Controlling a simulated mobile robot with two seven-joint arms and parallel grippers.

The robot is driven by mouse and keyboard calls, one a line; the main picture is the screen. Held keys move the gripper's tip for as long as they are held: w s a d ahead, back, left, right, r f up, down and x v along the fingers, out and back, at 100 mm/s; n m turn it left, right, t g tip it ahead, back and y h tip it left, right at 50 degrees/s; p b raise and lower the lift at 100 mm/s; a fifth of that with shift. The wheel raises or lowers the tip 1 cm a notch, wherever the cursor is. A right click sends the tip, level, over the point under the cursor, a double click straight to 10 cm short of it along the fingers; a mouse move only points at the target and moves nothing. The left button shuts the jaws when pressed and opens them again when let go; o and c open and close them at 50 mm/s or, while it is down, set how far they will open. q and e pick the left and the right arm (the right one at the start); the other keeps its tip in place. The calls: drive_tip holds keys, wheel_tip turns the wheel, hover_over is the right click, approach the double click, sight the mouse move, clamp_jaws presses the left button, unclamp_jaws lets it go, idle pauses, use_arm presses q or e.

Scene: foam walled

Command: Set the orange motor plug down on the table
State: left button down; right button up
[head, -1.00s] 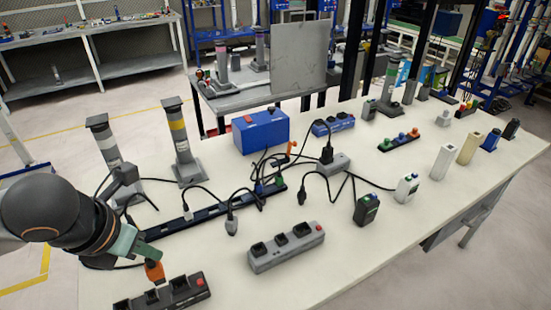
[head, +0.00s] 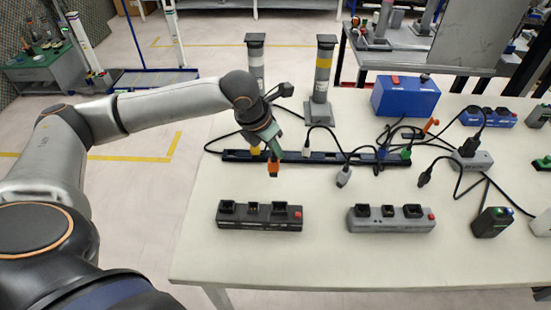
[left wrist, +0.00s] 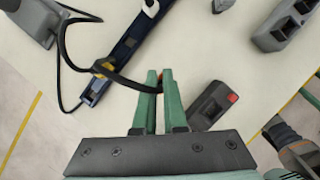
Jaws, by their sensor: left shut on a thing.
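The orange motor plug (head: 273,169) hangs from my left gripper (head: 271,152), whose green fingers are shut on it. In the head view it appears over the white table (head: 340,265), between the long dark-blue rail behind and the black socket strip in front. I cannot tell how far its lower end is above the table. In the left wrist view the green fingers (left wrist: 160,88) point at the table and hide nearly all of the plug; only a sliver of orange (left wrist: 161,76) shows. My right gripper is not in view.
The black socket strip (head: 259,216) and a grey one (head: 391,219) stand in front of the dark-blue rail (head: 319,158), which holds several plugs with black cables. A grey post (head: 322,82) and a blue box (head: 406,97) stand behind. The table's front strip is clear.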

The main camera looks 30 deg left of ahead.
sight(275, 156)
use_arm(q)
drive_tip(key=shift+w+a+f, duration=0.15)
drive_tip(key=shift+w+f, duration=0.15)
drive_tip(key=shift+f, duration=0.15)
wheel_tip(275, 156, down, 3)
drive_tip(key=shift+f, duration=0.1)
drive_tip(key=c, duration=1)
unclamp_jaws()
drive_tip(key=shift+o, duration=0.2)
drive_tip(key=shift+a+r, duration=0.1)
drive_tip(key=shift+r, duration=0.3)
drive_tip(key=p+v, duration=0.1)
drive_tip(key=v, duration=1)
